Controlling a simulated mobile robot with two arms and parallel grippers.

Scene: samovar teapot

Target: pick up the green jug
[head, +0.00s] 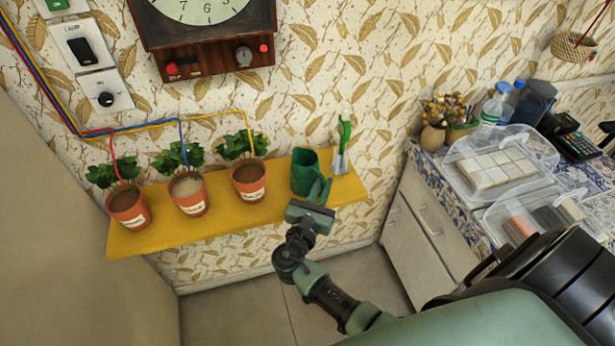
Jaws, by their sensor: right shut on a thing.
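The green jug (304,168) stands on a yellow shelf (222,222), right of the potted plants. Its handle side faces my right gripper (317,192). My right gripper is shut on the jug at its handle side; the fingertips partly hide the handle. The jug looks upright, and I cannot tell whether its base touches the shelf. My left gripper is not in view.
Potted plants (248,180) with coloured wires stand along the shelf to the left. A small clear vessel with a green stem (341,160) stands close right of the jug. A counter (424,168) with clear boxes (487,170) is at the right.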

